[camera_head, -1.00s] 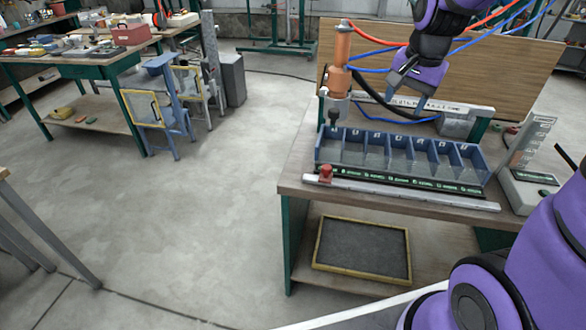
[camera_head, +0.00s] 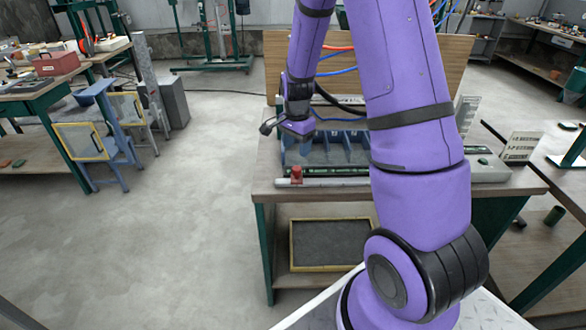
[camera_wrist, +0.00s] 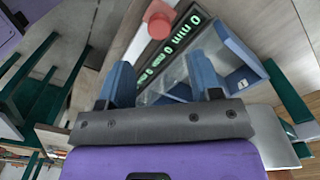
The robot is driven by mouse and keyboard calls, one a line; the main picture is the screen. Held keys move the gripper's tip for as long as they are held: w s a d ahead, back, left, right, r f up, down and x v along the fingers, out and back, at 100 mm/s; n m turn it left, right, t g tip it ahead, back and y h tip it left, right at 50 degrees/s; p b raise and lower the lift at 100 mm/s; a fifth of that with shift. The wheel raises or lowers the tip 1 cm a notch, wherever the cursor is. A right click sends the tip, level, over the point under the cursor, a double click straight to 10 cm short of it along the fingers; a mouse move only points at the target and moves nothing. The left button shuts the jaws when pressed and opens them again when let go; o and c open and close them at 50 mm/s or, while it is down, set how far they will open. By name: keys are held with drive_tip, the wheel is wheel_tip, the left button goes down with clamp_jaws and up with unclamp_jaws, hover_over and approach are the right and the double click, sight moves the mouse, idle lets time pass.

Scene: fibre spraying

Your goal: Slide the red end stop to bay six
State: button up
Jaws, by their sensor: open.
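The red end stop (camera_head: 297,173) sits at the left end of the pale rail (camera_head: 330,182) along the table's front. In the wrist view the red end stop (camera_wrist: 160,18) shows at the top, beyond my fingertips. My gripper (camera_head: 268,126) is above the left end of the blue bay row (camera_head: 345,137), higher than the stop and apart from it. In the wrist view my gripper's blue fingers (camera_wrist: 163,80) stand apart with nothing held between them. A strip of lit green labels (camera_wrist: 165,55) runs between stop and bays. My arm hides the right-hand bays in the head view.
The bays stand on a wooden workbench (camera_head: 262,185) with a yellow-edged dark mat (camera_head: 330,243) on its lower shelf. A wooden panel (camera_head: 455,65) and blue and red hoses rise behind. Open floor (camera_head: 180,220) lies to the left.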

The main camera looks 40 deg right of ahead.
sight(297, 168)
wheel_tip(297, 168, down, 8)
drive_tip(key=shift+f, duration=0.25)
clamp_jaws()
drive_tip(key=s+d, duration=0.7)
drive_tip(key=d, duration=0.3)
drive_tip(key=s+d, duration=0.7)
drive_tip(key=d, duration=0.3)
drive_tip(key=s+d, duration=0.7)
drive_tip(key=d, duration=0.4)
drive_tip(key=shift+s+d, duration=0.1)
unclamp_jaws()
drive_tip(key=shift+r, duration=0.15)
wheel_tip(297, 168, up, 11)
drive_tip(key=shift+f, duration=0.2)
